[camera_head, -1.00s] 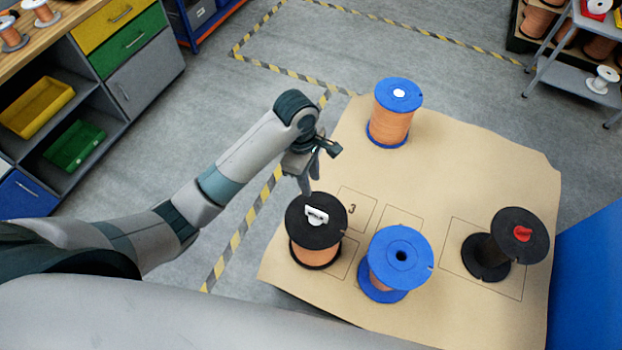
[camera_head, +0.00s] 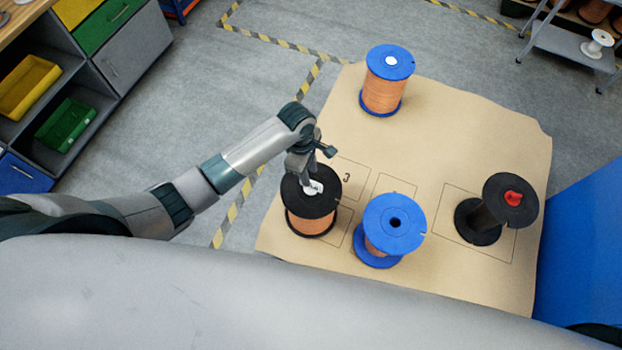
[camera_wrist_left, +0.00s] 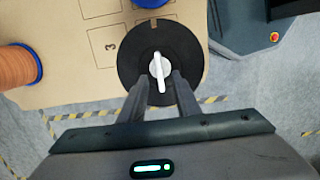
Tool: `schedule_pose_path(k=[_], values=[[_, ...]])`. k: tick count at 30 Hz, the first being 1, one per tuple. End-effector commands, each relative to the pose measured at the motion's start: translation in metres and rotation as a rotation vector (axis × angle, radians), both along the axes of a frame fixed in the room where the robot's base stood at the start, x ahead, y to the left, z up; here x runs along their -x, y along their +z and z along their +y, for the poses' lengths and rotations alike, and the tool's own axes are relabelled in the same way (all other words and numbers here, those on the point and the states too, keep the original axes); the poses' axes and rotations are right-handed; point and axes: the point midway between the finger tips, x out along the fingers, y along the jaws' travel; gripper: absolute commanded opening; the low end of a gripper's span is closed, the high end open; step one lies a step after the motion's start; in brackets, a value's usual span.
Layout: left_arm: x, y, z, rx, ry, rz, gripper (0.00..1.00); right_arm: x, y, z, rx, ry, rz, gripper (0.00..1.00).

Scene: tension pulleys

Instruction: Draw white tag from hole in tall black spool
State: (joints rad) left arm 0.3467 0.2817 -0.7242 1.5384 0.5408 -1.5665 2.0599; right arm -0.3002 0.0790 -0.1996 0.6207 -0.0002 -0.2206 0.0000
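The black spool (camera_head: 311,213) wound with copper wire stands upright at the near left of the tan board; its black top flange also shows in the left wrist view (camera_wrist_left: 128,64). The white tag (camera_head: 313,187) sits at the spool's centre hole, and in the left wrist view the tag (camera_wrist_left: 160,68) is a narrow upright grip on a round base. My left gripper (camera_head: 304,181) is over the flange at the tag. In the left wrist view its two fingers (camera_wrist_left: 158,85) are apart, on either side of the tag's near end, with gaps visible. My right gripper is not in view.
A blue spool (camera_head: 394,223) stands close to the right of the black one. A bare-cored black spool with a red tag (camera_head: 513,198) stands farther right. Another blue spool with copper wire (camera_head: 384,92) is at the back. The board's middle (camera_head: 440,140) is clear.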

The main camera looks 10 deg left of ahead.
Motion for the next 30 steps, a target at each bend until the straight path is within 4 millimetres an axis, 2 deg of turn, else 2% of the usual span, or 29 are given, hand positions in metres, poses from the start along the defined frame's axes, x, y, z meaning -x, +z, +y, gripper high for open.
schedule_pose_path(k=[3, 10, 15, 24, 25, 28, 30], values=[[0.001, -0.019, -0.003, -0.002, 0.001, 0.003, 0.30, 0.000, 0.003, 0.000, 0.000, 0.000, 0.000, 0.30], [0.001, -0.046, -0.006, 0.000, 0.000, 0.001, 0.30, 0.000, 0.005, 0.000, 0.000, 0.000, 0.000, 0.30], [0.001, -0.054, -0.007, 0.000, 0.000, 0.000, 0.30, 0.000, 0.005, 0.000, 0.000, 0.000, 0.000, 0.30], [0.001, -0.056, -0.007, 0.001, -0.001, 0.000, 0.30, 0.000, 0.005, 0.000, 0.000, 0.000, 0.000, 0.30], [0.001, -0.056, -0.007, 0.001, 0.000, -0.001, 0.27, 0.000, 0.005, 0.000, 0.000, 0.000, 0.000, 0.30], [0.001, -0.056, -0.007, 0.001, 0.000, 0.000, 0.03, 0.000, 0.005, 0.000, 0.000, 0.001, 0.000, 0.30], [0.001, -0.056, -0.007, 0.001, 0.000, 0.000, 0.00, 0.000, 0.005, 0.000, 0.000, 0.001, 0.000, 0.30]])
